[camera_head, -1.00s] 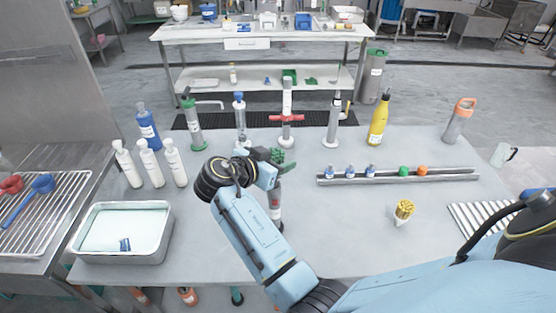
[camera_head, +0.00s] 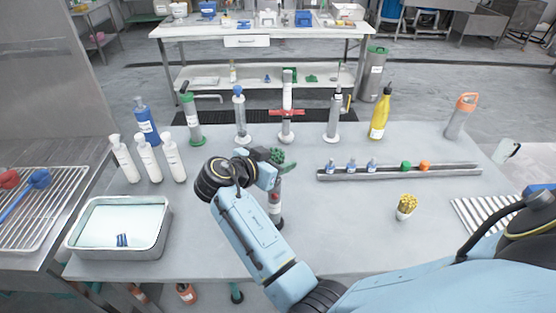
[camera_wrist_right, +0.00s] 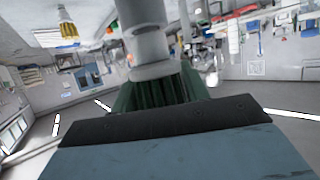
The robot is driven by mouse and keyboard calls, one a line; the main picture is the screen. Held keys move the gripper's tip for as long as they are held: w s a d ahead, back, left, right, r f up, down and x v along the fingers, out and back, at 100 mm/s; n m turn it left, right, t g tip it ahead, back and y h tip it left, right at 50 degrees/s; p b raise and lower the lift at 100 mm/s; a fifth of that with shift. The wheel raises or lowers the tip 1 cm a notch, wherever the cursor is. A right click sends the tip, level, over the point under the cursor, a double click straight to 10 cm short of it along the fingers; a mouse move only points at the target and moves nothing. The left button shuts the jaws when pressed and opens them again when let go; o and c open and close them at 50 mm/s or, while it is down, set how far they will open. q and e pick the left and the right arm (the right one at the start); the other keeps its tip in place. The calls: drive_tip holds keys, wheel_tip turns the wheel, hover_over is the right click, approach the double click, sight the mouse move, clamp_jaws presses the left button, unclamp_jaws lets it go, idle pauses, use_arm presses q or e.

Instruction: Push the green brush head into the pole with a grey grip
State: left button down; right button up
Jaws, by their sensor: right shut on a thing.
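A green brush head (camera_head: 284,160) is in my right gripper (camera_head: 272,163), which is shut on it above the table. An upright pole (camera_head: 275,197) stands directly below, with a greyish upper part, a red band and a dark foot. The arm and gripper hide its top, so I cannot tell whether the brush head touches it. In the right wrist view, green bristles (camera_wrist_right: 160,92) show just beyond the gripper, against a grey cylinder with a collar (camera_wrist_right: 148,45). I cannot tell whether that cylinder is the pole or the brush's own socket. My left gripper is not in view.
Several upright tools and bottles line the table's back edge, including a red-handled one (camera_head: 287,112) and a yellow bottle (camera_head: 380,115). A rail (camera_head: 440,170) with small coloured parts lies at right, near a cup of yellow sticks (camera_head: 405,208). A water tray (camera_head: 165,215) stands at left.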

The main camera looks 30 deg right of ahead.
drive_tip(key=shift+f+b, duration=0.3)
drive_tip(key=shift+f, duration=0.05)
drive_tip(key=o, duration=1)
drive_tip(key=shift+o, duration=0.2)
drive_tip(key=b+v, duration=0.1)
drive_tip(key=v, duration=0.6)
drive_tip(key=shift+a, duration=0.25)
drive_tip(key=shift+s, duration=0.1)
